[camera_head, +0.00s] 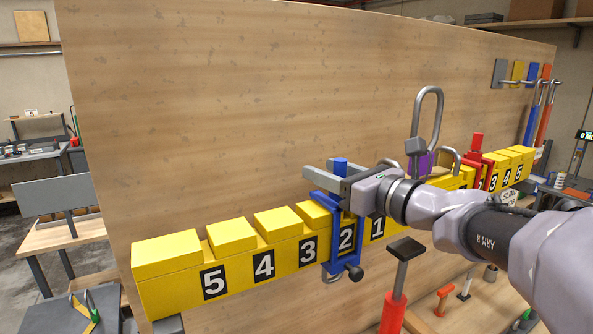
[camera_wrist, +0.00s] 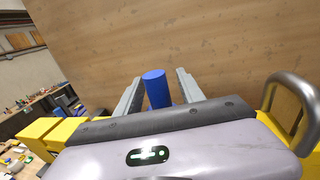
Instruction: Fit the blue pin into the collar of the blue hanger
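The blue hanger (camera_head: 340,245) hangs over the yellow beam (camera_head: 262,270) at the block marked 2 on its left half, with a dark knob at its lower end. The blue pin (camera_head: 340,163) stands upright at the hanger's top, and its upper end shows between my fingers in the wrist view (camera_wrist: 157,88). My gripper (camera_head: 332,178) is open around the pin, with a gap visible on the right side in the wrist view. The fingers hide the pin's lower part and the collar, so I cannot tell how deep it sits.
A large wooden panel (camera_head: 250,110) stands close behind the beam. A steel loop (camera_head: 428,110) rises near the beam's middle, beside my wrist. A red hanger (camera_head: 490,170) sits on the right half. A red post with a dark top (camera_head: 393,310) stands in front.

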